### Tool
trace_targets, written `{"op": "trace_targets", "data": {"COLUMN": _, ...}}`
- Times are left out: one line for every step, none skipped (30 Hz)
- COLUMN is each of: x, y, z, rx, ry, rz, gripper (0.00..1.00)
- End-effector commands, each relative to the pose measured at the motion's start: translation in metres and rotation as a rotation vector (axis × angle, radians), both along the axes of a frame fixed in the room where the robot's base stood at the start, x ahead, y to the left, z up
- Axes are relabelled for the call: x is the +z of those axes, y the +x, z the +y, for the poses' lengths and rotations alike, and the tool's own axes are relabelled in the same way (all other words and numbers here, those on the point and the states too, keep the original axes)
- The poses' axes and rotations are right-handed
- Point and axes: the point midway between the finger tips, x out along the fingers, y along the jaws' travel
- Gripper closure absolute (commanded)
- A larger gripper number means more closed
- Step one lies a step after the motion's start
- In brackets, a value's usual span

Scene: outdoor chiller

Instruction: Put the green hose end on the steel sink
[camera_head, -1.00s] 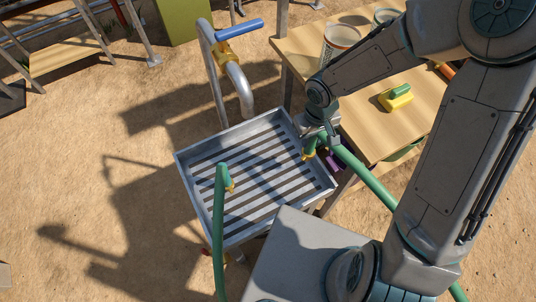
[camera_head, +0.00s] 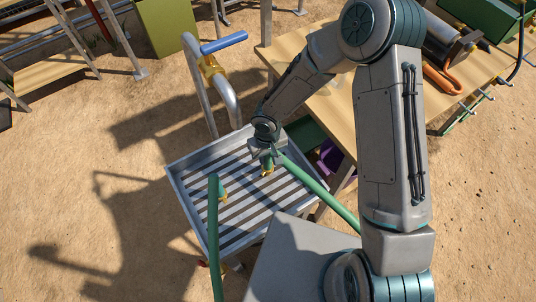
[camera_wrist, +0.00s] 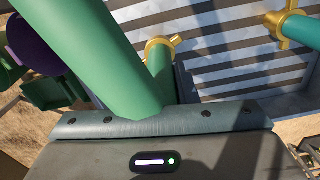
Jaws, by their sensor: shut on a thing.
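The steel sink (camera_head: 182,196) is a shallow slatted tray below and left of my arm. My gripper (camera_head: 266,157) is over the sink's right part, shut on a green hose end (camera_head: 284,161) with a brass fitting (camera_head: 268,171) pointing down. I cannot tell whether the fitting touches the slats. In the wrist view the held hose (camera_wrist: 95,50) crosses the upper left, and its brass fitting (camera_wrist: 160,44) shows in front of the slats. A second green hose end (camera_head: 214,190) with a brass fitting stands over the sink's left part; it also shows in the wrist view (camera_wrist: 301,30).
A tap with a blue handle (camera_head: 223,43) rises behind the sink. A wooden table (camera_head: 318,112) stands to the right, with a purple thing (camera_head: 331,158) below its edge. Orange tubing (camera_head: 443,80) lies on the table's far right. Sandy ground is open on the left.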

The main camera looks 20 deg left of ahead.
Motion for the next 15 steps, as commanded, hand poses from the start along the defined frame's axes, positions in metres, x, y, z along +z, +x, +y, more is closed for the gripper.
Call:
{"op": "trace_targets", "data": {"x": -0.0006, "y": 0.0001, "z": 0.0003, "rx": 0.000, "ry": 0.001, "rz": -0.001, "gripper": 1.00}}
{"op": "trace_targets", "data": {"x": -0.0008, "y": 0.0001, "z": 0.0003, "rx": 0.000, "ry": 0.001, "rz": -0.001, "gripper": 1.00}}
{"op": "trace_targets", "data": {"x": -0.0008, "y": 0.0001, "z": 0.0003, "rx": -0.001, "ry": 0.001, "rz": -0.001, "gripper": 1.00}}
{"op": "trace_targets", "data": {"x": -0.0008, "y": 0.0002, "z": 0.0002, "rx": -0.001, "ry": 0.001, "rz": -0.001, "gripper": 1.00}}
{"op": "trace_targets", "data": {"x": -0.0008, "y": 0.0002, "z": 0.0002, "rx": -0.001, "ry": 0.001, "rz": -0.001, "gripper": 1.00}}
{"op": "trace_targets", "data": {"x": -0.0009, "y": 0.0001, "z": 0.0001, "rx": -0.001, "ry": 0.001, "rz": -0.001, "gripper": 1.00}}
{"op": "trace_targets", "data": {"x": -0.0012, "y": 0.0001, "z": -0.0001, "rx": -0.001, "ry": 0.000, "rz": 0.000, "gripper": 0.65}}
{"op": "trace_targets", "data": {"x": -0.0012, "y": 0.0001, "z": -0.0002, "rx": -0.001, "ry": 0.000, "rz": 0.000, "gripper": 0.57}}
{"op": "trace_targets", "data": {"x": -0.0011, "y": 0.0001, "z": -0.0002, "rx": -0.001, "ry": 0.000, "rz": 0.000, "gripper": 0.52}}
{"op": "trace_targets", "data": {"x": -0.0011, "y": 0.0001, "z": -0.0002, "rx": -0.001, "ry": 0.000, "rz": 0.000, "gripper": 0.52}}
{"op": "trace_targets", "data": {"x": -0.0011, "y": 0.0001, "z": -0.0002, "rx": -0.001, "ry": 0.000, "rz": 0.000, "gripper": 0.52}}
{"op": "trace_targets", "data": {"x": -0.0011, "y": 0.0001, "z": -0.0002, "rx": -0.001, "ry": 0.000, "rz": 0.000, "gripper": 0.52}}
{"op": "trace_targets", "data": {"x": -0.0010, "y": 0.0001, "z": -0.0002, "rx": -0.001, "ry": 0.000, "rz": 0.000, "gripper": 0.52}}
{"op": "trace_targets", "data": {"x": -0.0010, "y": 0.0001, "z": -0.0002, "rx": -0.001, "ry": 0.000, "rz": 0.000, "gripper": 0.52}}
{"op": "trace_targets", "data": {"x": -0.0010, "y": 0.0002, "z": -0.0002, "rx": -0.001, "ry": 0.000, "rz": 0.000, "gripper": 0.52}}
